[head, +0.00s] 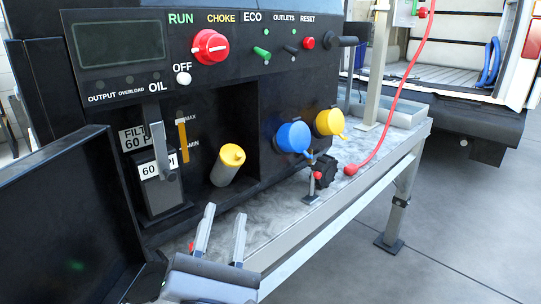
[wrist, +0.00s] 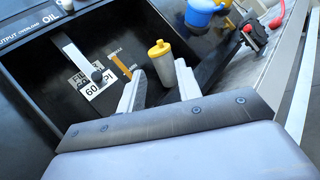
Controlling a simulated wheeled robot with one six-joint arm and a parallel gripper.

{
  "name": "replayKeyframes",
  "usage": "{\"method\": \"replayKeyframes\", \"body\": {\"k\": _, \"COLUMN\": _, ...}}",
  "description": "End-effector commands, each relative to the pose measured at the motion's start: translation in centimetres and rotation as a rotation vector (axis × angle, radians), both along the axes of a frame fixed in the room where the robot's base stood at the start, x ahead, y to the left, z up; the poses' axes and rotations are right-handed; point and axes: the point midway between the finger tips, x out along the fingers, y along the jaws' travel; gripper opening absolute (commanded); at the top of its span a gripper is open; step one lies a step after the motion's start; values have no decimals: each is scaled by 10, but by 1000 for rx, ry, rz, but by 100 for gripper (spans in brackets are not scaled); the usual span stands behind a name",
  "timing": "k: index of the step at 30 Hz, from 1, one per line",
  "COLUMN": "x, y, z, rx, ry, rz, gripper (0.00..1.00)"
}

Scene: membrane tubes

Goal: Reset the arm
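My gripper (head: 221,236) shows at the bottom of the head view, in front of the black machine's lower opening. Its two pale fingers are apart with nothing between them. In the wrist view my gripper (wrist: 160,88) is also open, its fingers pointing toward the panel. A yellow-capped tube (head: 228,165) leans inside the opening, beyond my fingers. In the wrist view the tube (wrist: 162,65) appears past the fingertips, apart from them. A filter unit (head: 160,182) with a "60 PI" label stands to the left of the tube.
A black open panel door (head: 70,220) stands close on the left. Blue (head: 293,137) and yellow (head: 329,122) caps stick out on the right. A red hose (head: 395,95) runs down to the bench (head: 290,215). Open floor (head: 440,230) lies at the right.

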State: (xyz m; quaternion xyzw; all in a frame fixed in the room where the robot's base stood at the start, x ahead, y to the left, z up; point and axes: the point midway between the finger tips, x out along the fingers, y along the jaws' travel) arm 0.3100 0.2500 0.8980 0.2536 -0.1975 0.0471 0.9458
Motion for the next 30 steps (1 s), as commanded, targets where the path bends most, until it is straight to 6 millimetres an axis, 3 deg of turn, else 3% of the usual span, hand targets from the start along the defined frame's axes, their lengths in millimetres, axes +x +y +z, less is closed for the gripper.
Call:
{"method": "replayKeyframes", "body": {"k": 21, "x": 85, "y": -2, "z": 36, "rx": 2, "ry": -1, "rz": -5, "gripper": 33}}
{"method": "replayKeyframes", "body": {"k": 30, "x": 96, "y": -2, "z": 42, "rx": 1, "ry": -1, "rz": -2, "gripper": 33}}
